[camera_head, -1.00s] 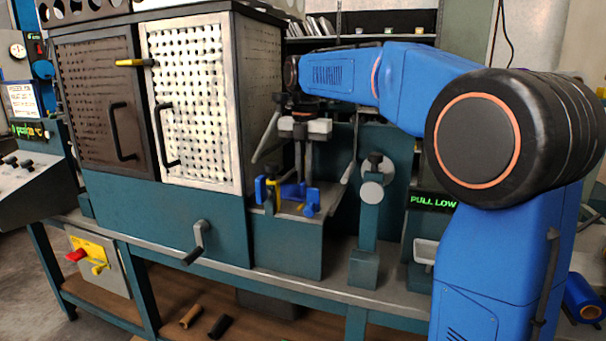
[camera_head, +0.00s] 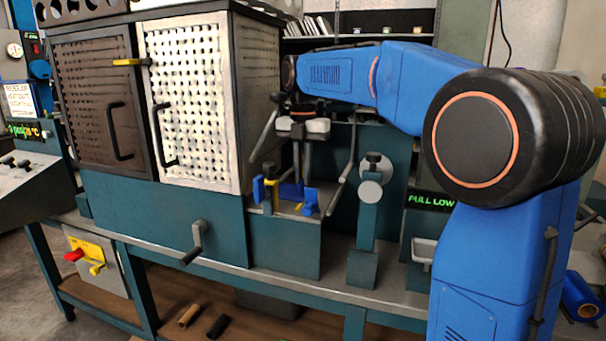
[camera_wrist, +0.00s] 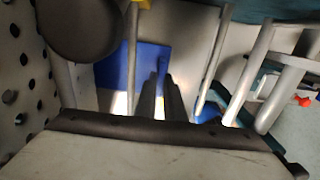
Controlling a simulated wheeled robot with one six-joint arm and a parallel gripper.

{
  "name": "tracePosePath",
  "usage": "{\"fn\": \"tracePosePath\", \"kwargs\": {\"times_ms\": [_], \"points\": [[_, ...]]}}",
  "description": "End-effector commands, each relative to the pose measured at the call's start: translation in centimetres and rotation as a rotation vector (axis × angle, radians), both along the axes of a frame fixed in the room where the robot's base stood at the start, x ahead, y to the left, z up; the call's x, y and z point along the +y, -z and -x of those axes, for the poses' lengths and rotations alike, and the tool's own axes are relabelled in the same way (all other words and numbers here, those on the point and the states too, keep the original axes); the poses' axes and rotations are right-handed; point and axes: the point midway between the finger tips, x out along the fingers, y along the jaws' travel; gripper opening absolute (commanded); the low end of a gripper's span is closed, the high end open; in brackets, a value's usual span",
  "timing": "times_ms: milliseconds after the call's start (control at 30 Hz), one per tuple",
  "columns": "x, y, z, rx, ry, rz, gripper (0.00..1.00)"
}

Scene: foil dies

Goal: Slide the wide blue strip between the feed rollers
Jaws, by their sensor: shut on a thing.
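The wide blue strip (camera_head: 290,190) is at the small open station right of the perforated cabinet, low between blue uprights. In the wrist view the blue strip (camera_wrist: 150,62) is a flat blue sheet just beyond my fingers. My gripper (camera_head: 302,180) points down there, shut on the strip; its fingertips (camera_wrist: 160,85) show as two dark fingers close together against the blue. The grip itself is small and partly hidden in the head view. Grey round bars (camera_wrist: 250,75) stand right of the fingers in the wrist view; I cannot tell whether they are the feed rollers.
The cabinet with a white perforated door (camera_head: 190,100) stands close left of my gripper. A teal post with a round knob (camera_head: 370,195) stands to the right, beside a green lit sign (camera_head: 431,200). A crank handle (camera_head: 198,243) sticks out in front. A blue roll (camera_head: 582,296) lies at far right.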

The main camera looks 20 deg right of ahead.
Motion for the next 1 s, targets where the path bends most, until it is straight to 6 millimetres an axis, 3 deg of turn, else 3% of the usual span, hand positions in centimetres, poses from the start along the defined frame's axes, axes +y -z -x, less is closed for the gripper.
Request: {"fn": "tracePosePath", "kwargs": {"times_ms": [333, 367, 433, 767, 1000], "points": [[0.0, 0.0, 0.0, 0.0, -0.001, 0.0, 0.0], [0.0, 0.0, 0.0, 0.0, -0.001, 0.0, 0.14], [0.0, 0.0, 0.0, 0.0, -0.001, 0.0, 0.3], [0.0, -0.1, 0.0, 0.0, 0.0, 0.0, 0.31], [0.0, -2.7, -0.1, -0.001, 0.0, 0.0, 0.31]]}}
